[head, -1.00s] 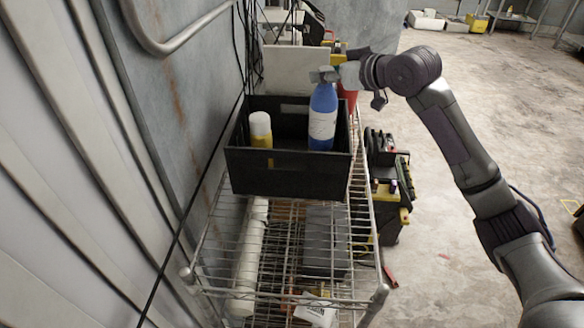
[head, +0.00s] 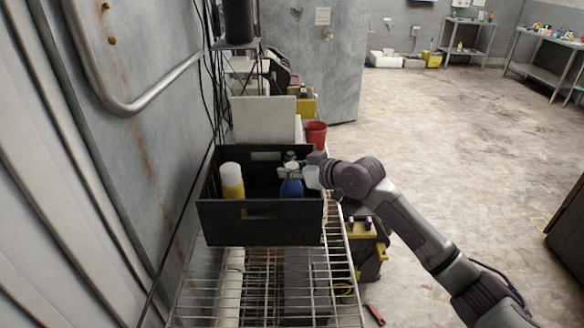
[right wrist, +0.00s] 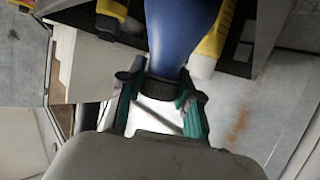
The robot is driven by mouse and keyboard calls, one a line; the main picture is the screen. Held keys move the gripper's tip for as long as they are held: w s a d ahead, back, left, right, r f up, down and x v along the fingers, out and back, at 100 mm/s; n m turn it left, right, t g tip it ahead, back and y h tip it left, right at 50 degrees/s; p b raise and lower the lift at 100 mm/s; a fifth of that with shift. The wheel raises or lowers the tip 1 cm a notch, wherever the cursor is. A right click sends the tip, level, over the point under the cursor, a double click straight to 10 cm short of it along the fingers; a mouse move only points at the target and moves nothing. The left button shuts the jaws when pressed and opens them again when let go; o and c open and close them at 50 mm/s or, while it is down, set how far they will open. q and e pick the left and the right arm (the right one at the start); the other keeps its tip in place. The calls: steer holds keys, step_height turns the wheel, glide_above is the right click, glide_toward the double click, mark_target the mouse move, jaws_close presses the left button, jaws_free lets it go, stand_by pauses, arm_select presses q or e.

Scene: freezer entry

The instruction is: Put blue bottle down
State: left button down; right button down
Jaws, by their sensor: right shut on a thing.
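The blue bottle (head: 291,187) is in the black crate (head: 262,226), on its right side, with its lower part hidden by the crate's front wall. In the right wrist view the blue bottle (right wrist: 181,36) extends away from the fingers, its dark neck between them. My right gripper (head: 290,170) is shut on the bottle's neck from above and the right; it also shows in the right wrist view (right wrist: 164,92). I cannot tell whether the bottle touches the crate floor. My left gripper is not in view.
A yellow bottle with a white cap (head: 232,182) stands at the crate's left. The crate sits on a wire shelf (head: 265,287) beside a grey wall. A red cup (head: 316,134) and a white panel (head: 263,119) are behind. Open floor lies to the right.

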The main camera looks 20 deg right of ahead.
stand_by(0.3)
steer(key=c, duration=0.8)
jaws_free()
steer(key=shift+s+f, duration=0.1)
steer(key=shift+f, duration=0.1)
steer(key=shift+r, duration=0.1)
steer(key=b+v, duration=0.3)
steer(key=v, duration=0.9)
